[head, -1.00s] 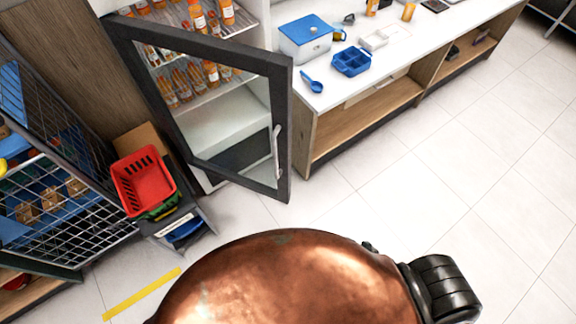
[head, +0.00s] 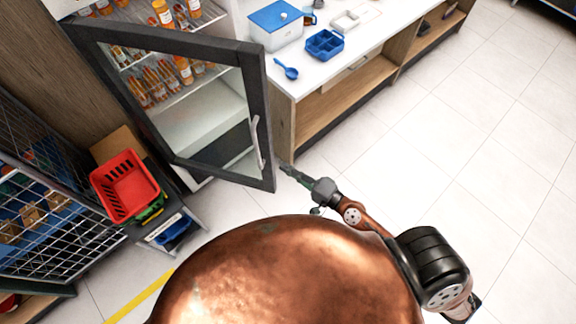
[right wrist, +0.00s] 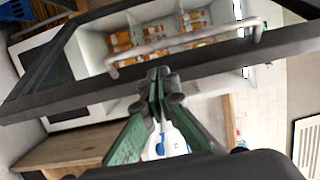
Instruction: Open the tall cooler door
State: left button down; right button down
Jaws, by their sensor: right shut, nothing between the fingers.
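The tall cooler door (head: 262,90) has a dark frame and a glass pane, and it stands partly open. Its pale vertical handle (head: 256,143) is on the frame's right side. Behind the door, the cooler's shelves hold several orange bottles (head: 182,70). My right gripper (head: 284,168) is shut and empty, just right of the door's lower right corner. In the right wrist view, the closed fingertips (right wrist: 157,75) point at the dark door frame (right wrist: 85,92), with the handle (right wrist: 185,42) beyond them. I cannot tell whether they touch the frame. My left gripper is not seen.
A white counter (head: 305,78) with a blue-lidded box (head: 277,25), a blue tray (head: 324,44) and a blue spoon (head: 286,69) stands right of the cooler. A red basket (head: 126,186) and wire rack are at left. The floor at right is clear.

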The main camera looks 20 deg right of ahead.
aim_at(270, 157)
jog(key=shift+p+x, duration=1.55)
jog(key=shift+x, duration=2.3)
jog(key=s+a+m+t+h+p, duration=0.2)
jog(key=s+a+m+h+p, duration=0.1)
jog(key=s+a, duration=0.6)
jog(key=shift+s+a+h+p, duration=0.4)
jog(key=shift+a+h, duration=0.3)
jog(key=shift+a, duration=0.55)
